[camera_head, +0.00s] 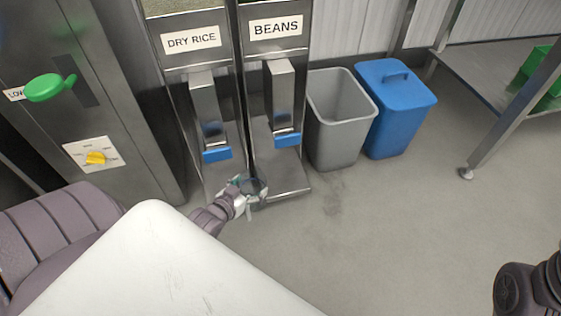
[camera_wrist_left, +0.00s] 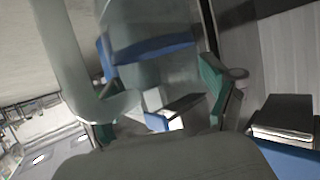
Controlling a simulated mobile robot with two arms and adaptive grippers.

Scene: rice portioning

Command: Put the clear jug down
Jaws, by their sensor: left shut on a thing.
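The clear jug (camera_head: 256,188) is small and see-through in the head view, low in front of the bean dispenser (camera_head: 277,27). My left gripper (camera_head: 240,190) is shut on it from the left. In the left wrist view, the green-padded fingers of my left gripper (camera_wrist_left: 160,108) stand on either side of the clear jug (camera_wrist_left: 140,72), whose see-through wall fills the middle. I cannot tell whether the jug touches the dispenser base or hangs above it, nor whether anything is in it. My right gripper is out of view.
The dry rice dispenser (camera_head: 191,39) stands left of the bean one, both with blue-edged spouts. A grey open bin (camera_head: 338,135) and a blue lidded bin (camera_head: 401,115) stand to the right. A steel table (camera_head: 490,70) is at far right. The floor in front is clear.

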